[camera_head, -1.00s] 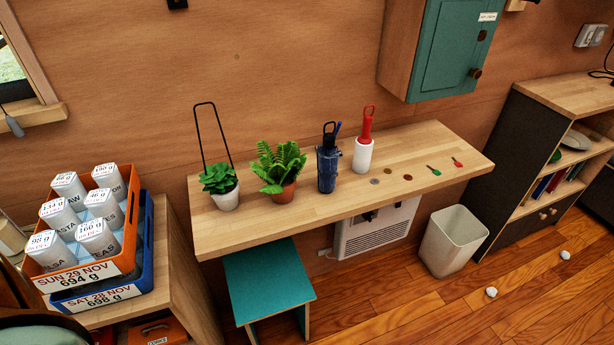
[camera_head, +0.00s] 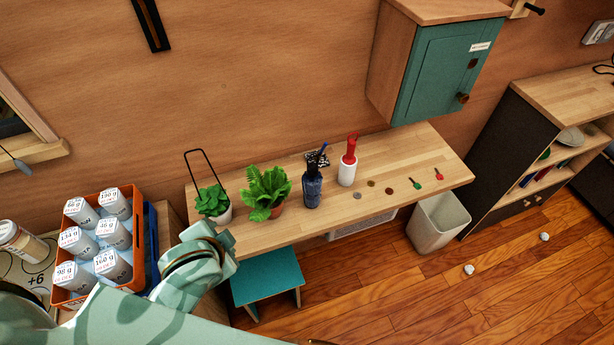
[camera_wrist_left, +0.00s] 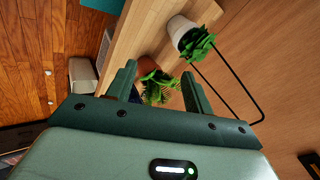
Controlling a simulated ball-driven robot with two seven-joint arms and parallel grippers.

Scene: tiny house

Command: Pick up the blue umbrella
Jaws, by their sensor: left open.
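A dark blue upright item (camera_head: 312,188), which looks like the blue umbrella or its holder, stands on the wooden wall shelf, between the fern and a white holder with a red handle. A thin blue piece sticks up from its top. I cannot clearly separate umbrella from holder. My mint left arm reaches in from the bottom left, its end at the shelf's front left edge, left of the blue item and apart from it. My left gripper (camera_wrist_left: 158,70) is open in the wrist view, with the fern behind its fingers. My right gripper is out of view.
A succulent (camera_head: 212,203) with a tall black wire loop and a fern (camera_head: 266,190) stand left of the blue item. The red-handled item (camera_head: 348,165) stands right. A teal cabinet (camera_head: 440,75) hangs above; a teal stool (camera_head: 268,280) stands below.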

